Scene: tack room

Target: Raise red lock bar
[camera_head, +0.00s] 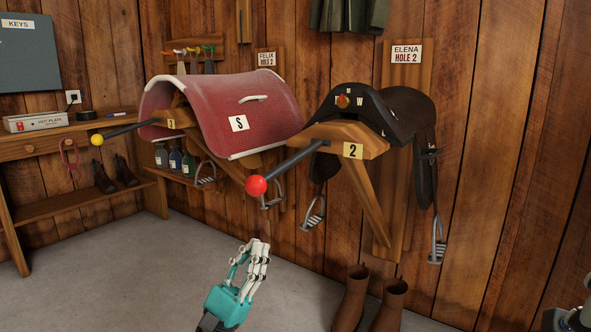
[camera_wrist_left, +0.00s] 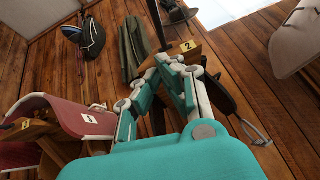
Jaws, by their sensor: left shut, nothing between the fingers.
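The red lock bar is a dark bar with a red ball end (camera_head: 256,186). In the head view it sticks out to the lower left from the wooden rack marked 2 (camera_head: 340,135), which bears a black saddle (camera_head: 405,110). My left gripper (camera_head: 261,247) is shut and empty, below the red ball and apart from it. In the left wrist view the gripper (camera_wrist_left: 172,62) points toward the rack marked 2 (camera_wrist_left: 192,53), and the red ball cannot be made out there. A piece of my right arm (camera_head: 570,318) shows at the lower right; its fingers cannot be judged.
Stirrups (camera_head: 313,213) hang below the saddles. Brown boots (camera_head: 352,297) stand on the floor under rack 2. Grey floor (camera_head: 120,270) is clear at the left.

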